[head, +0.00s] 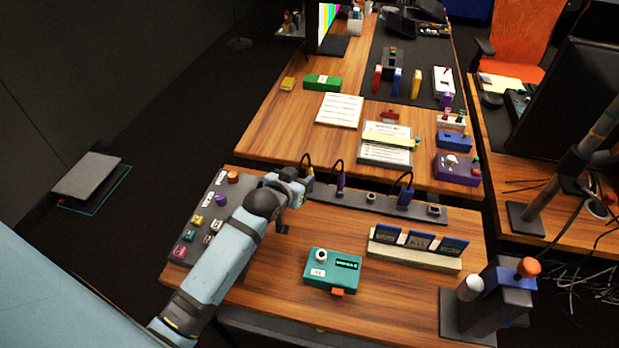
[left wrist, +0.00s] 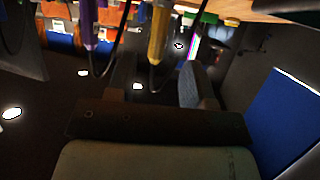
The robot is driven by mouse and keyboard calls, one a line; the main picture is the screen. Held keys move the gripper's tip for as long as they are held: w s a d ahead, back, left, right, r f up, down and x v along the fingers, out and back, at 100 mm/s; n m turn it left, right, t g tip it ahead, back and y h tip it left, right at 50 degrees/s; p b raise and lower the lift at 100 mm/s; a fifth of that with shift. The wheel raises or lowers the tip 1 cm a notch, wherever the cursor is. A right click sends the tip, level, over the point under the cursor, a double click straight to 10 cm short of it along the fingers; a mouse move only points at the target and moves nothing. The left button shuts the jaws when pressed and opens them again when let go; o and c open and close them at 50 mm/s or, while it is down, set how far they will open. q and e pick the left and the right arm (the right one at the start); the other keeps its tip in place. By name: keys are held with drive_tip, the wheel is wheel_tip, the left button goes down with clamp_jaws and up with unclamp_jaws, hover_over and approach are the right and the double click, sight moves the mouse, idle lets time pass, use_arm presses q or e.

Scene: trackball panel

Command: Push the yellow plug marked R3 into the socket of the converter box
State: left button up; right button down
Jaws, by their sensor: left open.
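The yellow plug (head: 307,172) stands on the long grey socket strip (head: 374,202) with its cable looping up; its R3 mark is not readable. In the left wrist view the yellow plug (left wrist: 160,35) shows ahead, roughly between my fingers and apart from them. My left gripper (head: 299,184) is at the strip's left part, close beside the plug; its open fingers (left wrist: 155,75) show in the left wrist view. A teal box (head: 317,283) with a white round fitting and a small display sits on the near table; I cannot tell whether it is the converter box. My right gripper is not in view.
A purple plug (head: 340,183) and a blue plug (head: 405,195) stand farther right on the strip. A button panel (head: 185,248) lies left, partly behind my arm. A card rack (head: 413,252) and a grey knobbed device (head: 497,298) stand right. Bare wood surrounds the teal box.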

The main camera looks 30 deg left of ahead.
sight(308, 173)
use_arm(q)
drive_tip(key=x, duration=0.5)
drive_tip(key=shift+d, duration=0.2)
clamp_jaws()
drive_tip(key=shift+r, duration=0.1)
